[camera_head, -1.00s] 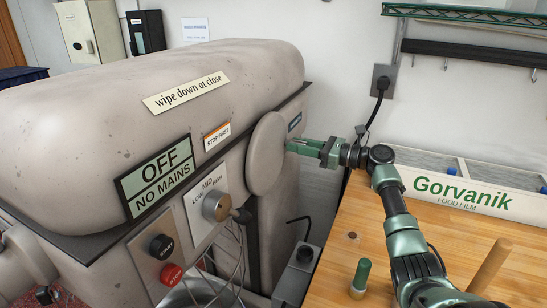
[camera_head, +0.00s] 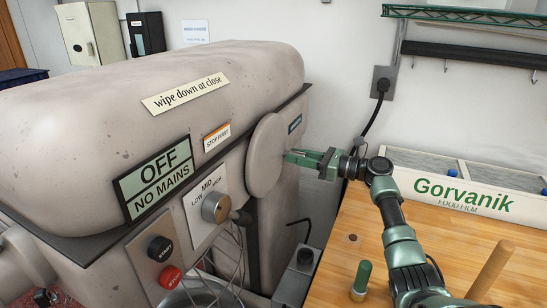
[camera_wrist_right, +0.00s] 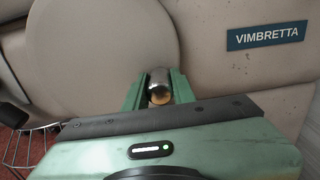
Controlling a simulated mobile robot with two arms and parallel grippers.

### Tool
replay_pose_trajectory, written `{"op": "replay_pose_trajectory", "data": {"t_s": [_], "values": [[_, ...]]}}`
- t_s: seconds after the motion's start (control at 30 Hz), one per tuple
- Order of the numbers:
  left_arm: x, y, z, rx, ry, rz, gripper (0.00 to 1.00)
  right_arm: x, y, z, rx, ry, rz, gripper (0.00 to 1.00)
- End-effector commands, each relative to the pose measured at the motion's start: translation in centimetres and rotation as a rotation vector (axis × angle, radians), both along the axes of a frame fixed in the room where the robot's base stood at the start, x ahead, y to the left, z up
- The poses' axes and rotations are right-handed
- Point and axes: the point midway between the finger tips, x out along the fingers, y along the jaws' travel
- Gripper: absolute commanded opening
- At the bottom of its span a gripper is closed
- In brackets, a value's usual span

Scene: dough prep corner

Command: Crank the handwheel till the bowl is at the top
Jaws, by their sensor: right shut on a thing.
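The handwheel (camera_head: 265,158) is a plain beige disc on the side of the big mixer (camera_head: 140,110). My right gripper (camera_head: 289,156) reaches in from the right, at the disc's right side. In the right wrist view my right gripper (camera_wrist_right: 158,92) is shut on the wheel's crank handle (camera_wrist_right: 158,80), a short shiny metal grip with a wood-coloured end; the disc (camera_wrist_right: 100,50) stands behind it. The steel bowl (camera_head: 195,291) shows only in part at the bottom of the head view, below the wire whisk (camera_head: 232,262); its height is hard to judge. My left gripper is not in view.
A wooden worktop (camera_head: 390,245) lies to the right, with a green-topped peg (camera_head: 361,281), a wooden rod (camera_head: 490,270) and a Gorvanik food film box (camera_head: 462,197). A grey box (camera_head: 297,272) stands between mixer and worktop. The mixer's sign reads OFF, NO MAINS.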

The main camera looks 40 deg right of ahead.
Motion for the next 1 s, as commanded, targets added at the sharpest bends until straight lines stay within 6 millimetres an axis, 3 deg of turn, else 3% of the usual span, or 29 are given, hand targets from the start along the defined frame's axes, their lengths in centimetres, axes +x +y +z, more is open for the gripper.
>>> {"op": "replay_pose_trajectory", "data": {"t_s": [0.1,1.0], "values": [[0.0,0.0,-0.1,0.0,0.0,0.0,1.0,-0.2,0.6,-1.1,0.002,0.004,0.008,0.0],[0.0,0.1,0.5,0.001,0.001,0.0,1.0,-0.7,1.7,-2.5,0.001,0.0,0.008,0.0]]}}
